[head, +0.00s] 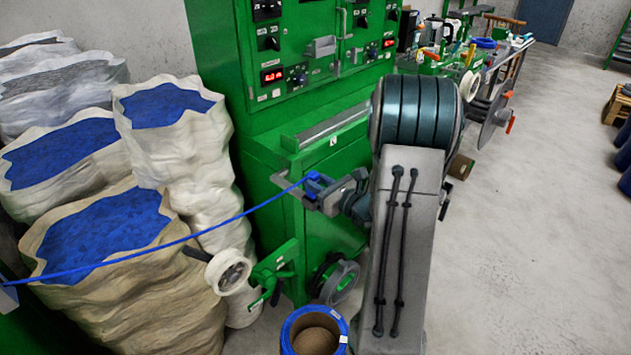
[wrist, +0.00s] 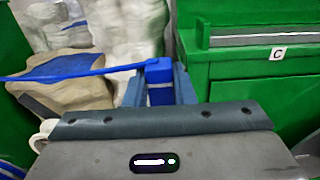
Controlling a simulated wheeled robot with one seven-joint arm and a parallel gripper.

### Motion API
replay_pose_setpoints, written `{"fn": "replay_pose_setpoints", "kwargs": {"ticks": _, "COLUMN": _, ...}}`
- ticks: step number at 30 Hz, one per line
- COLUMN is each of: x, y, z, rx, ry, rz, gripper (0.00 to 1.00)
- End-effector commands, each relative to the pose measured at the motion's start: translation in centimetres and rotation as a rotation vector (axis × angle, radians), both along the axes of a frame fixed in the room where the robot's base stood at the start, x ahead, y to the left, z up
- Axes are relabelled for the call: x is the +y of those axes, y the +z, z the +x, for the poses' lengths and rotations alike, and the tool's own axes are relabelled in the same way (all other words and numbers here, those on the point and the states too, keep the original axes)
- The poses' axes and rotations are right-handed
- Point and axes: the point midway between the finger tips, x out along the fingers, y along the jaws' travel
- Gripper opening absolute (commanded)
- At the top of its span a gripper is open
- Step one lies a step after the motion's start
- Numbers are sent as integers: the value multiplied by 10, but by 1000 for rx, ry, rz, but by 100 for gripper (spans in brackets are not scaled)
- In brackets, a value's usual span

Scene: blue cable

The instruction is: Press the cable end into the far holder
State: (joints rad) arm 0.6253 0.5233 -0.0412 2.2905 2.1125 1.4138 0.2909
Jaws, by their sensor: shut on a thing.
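My gripper (head: 318,192) is shut on the blue cable end (head: 313,180), in front of the green machine. In the wrist view the blue end block (wrist: 159,73) stands between the two grey fingers of my gripper (wrist: 158,92). The blue cable (head: 180,240) runs from the end down and left, in front of the sacks, to the left edge of the head view. It also leaves leftward in the wrist view (wrist: 75,72). I cannot make out the far holder for certain in either view.
The green machine (head: 262,125) stands close beside my gripper. Sacks of blue granules (head: 125,300) fill the left. A white roller (head: 228,271) and a blue-rimmed spool (head: 288,334) are low in front. Open floor (head: 540,230) lies to the right.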

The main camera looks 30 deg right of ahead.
Motion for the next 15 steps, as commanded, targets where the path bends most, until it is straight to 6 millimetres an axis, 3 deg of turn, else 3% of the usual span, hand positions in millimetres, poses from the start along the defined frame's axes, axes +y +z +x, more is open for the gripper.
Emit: {"fn": "replay_pose_setpoints", "kwargs": {"ticks": 15, "x": 0, "y": -9, "z": 0, "rx": 0, "ry": 0, "rz": 0, "gripper": 0}}
